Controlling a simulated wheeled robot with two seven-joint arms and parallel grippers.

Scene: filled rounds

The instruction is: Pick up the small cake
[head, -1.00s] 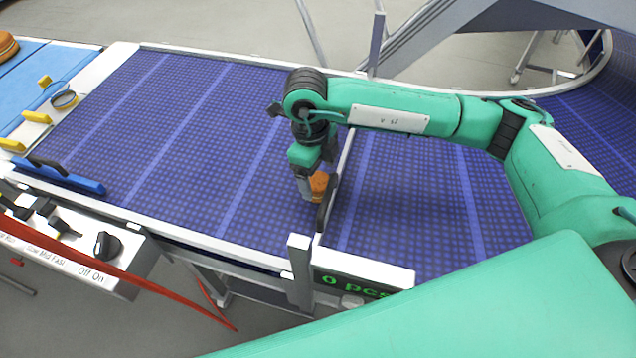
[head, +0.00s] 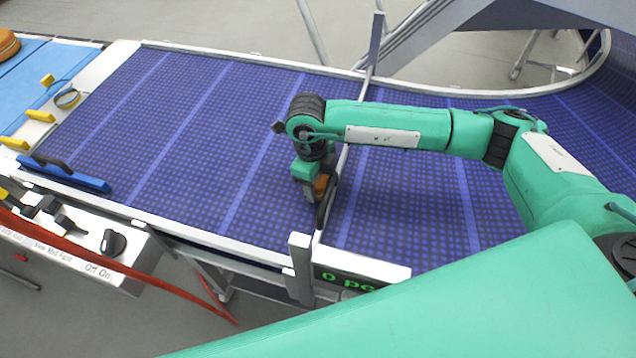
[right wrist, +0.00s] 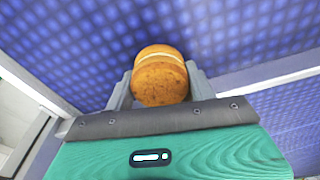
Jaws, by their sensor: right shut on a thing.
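The small cake (right wrist: 160,80) is round and golden brown, with a pale filling line between its two halves. In the right wrist view it sits between the two grey fingers of my right gripper (right wrist: 158,88), which are shut on it. In the head view the cake (head: 321,184) shows as a small orange-brown patch, partly hidden by my right gripper (head: 316,194). The gripper points down over the blue conveyor belt, beside the thin rail across it. I cannot tell how far the cake is above the belt. My left gripper is not in view.
The blue belt (head: 200,130) is clear to the left. A metal rail (head: 342,160) crosses it, with a post (head: 300,268) and counter display (head: 350,283) in front. A blue bar (head: 65,175) with a black handle lies at left. Another cake (head: 8,44) is at the far left.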

